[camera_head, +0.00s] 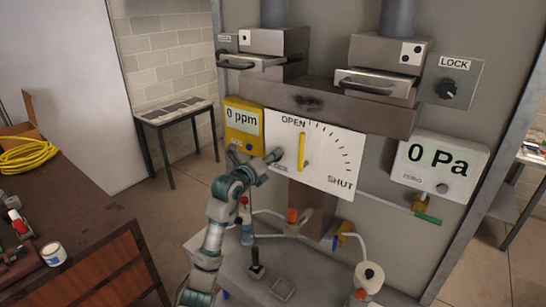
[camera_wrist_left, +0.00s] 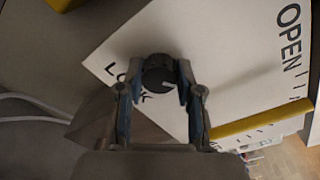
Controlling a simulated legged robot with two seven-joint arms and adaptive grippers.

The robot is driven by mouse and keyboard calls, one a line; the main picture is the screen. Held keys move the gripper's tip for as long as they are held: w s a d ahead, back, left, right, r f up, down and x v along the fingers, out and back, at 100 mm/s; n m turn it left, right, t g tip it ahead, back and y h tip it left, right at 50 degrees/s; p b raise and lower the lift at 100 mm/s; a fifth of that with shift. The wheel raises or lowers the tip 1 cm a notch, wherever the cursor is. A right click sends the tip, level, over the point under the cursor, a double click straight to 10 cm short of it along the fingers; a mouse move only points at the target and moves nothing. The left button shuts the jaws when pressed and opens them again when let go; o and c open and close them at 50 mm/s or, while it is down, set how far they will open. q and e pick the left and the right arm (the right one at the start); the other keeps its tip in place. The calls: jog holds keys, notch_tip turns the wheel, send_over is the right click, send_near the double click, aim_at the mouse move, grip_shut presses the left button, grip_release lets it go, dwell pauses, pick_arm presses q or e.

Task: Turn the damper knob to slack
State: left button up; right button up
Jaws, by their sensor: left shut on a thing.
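The damper panel (camera_head: 325,165) is a white board marked OPEN and SHUT with a yellow pointer (camera_head: 302,152) standing near upright. A black knob (camera_wrist_left: 158,72) with a short white mark sits at its lower left corner. Its label in the left wrist view starts with "L" and ends with "K", with the middle hidden. My left gripper (camera_wrist_left: 156,82) has its two fingers on either side of this knob and is shut on it. In the head view my left gripper (camera_head: 258,158) covers most of the knob. My right gripper is not in view.
A second black knob (camera_head: 447,89) labelled LOCK is at the upper right. A yellow 0 ppm meter (camera_head: 243,128) and a white 0 Pa meter (camera_head: 438,165) flank the panel. Drawers with handles (camera_head: 375,84) are above. A grey bench (camera_head: 320,275) with pipes and valves is below.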

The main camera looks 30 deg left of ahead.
pick_arm(q)
jog(key=shift+a+n+p, duration=0.15)
jog(key=shift+n+p, duration=3)
jog(key=shift+n, duration=0.65)
jog(key=shift+f, duration=0.15)
jog(key=o, duration=1)
jog(key=shift+o, duration=0.8)
jog(key=shift+w+a, duration=0.1)
jog(key=shift+a, duration=0.05)
